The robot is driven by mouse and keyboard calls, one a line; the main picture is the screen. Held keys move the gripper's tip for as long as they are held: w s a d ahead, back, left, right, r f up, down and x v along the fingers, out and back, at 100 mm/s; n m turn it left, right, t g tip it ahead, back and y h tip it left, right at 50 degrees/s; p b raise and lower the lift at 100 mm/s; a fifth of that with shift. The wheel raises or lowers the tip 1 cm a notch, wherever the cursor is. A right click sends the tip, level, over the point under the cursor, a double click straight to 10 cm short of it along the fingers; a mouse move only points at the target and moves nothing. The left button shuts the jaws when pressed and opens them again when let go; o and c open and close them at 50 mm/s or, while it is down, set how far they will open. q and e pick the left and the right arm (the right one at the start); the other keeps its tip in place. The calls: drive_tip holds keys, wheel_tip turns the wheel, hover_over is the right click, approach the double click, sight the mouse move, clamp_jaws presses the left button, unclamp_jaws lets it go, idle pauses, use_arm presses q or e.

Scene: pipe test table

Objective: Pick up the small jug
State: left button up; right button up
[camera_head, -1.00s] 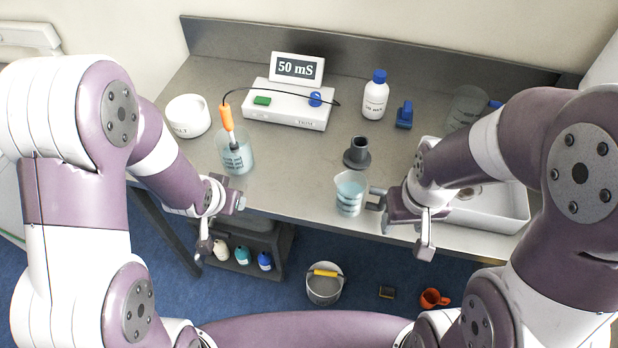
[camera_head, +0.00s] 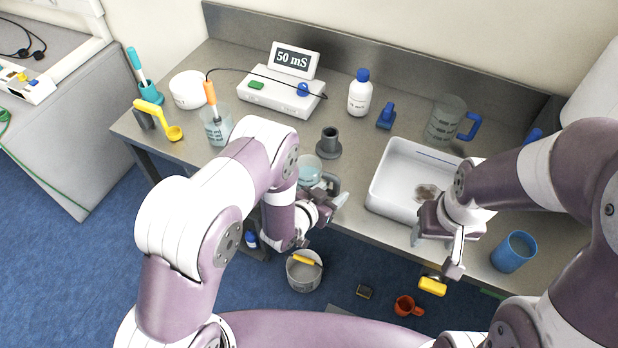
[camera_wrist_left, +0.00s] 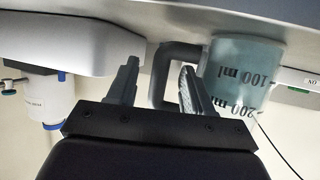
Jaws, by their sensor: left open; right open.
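The small jug (camera_head: 309,171) is a clear cup with pale blue liquid and a grey handle, standing near the table's front edge. In the left wrist view the jug (camera_wrist_left: 240,75) shows dark ml marks. My left gripper (camera_head: 333,190) is open beside its handle. In that view the handle's (camera_wrist_left: 161,75) outer bar shows between the fingers of the left gripper (camera_wrist_left: 158,80), and the right finger overlaps the handle opening. I cannot tell whether they touch. My right gripper (camera_head: 436,255) is open and empty in front of the white tray.
The white tray (camera_head: 385,192) stands right of the jug. A grey stand (camera_head: 328,143) is close behind it. A beaker with an orange probe (camera_head: 216,128) is left. A larger blue-handled jug (camera_head: 447,118), a white bottle (camera_head: 359,95) and a blue cup (camera_head: 514,251) are also on the table.

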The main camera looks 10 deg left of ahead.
use_arm(q)
drive_tip(key=shift+w+d+f, duration=0.35)
drive_tip(key=shift+w+d, duration=0.25)
drive_tip(key=shift+d, duration=0.05)
drive_tip(key=shift+w+a+f, duration=0.1)
drive_tip(key=shift+w+a, duration=0.05)
drive_tip(key=shift+a, duration=0.05)
drive_tip(key=shift+c, duration=0.4)
drive_tip(key=shift+a, duration=0.1)
clamp_jaws()
use_arm(e)
drive_tip(key=shift+d+r, duration=0.1)
drive_tip(key=shift+d, duration=0.15)
use_arm(q)
drive_tip(key=shift+r, duration=0.2)
use_arm(e)
drive_tip(key=shift+w, duration=0.1)
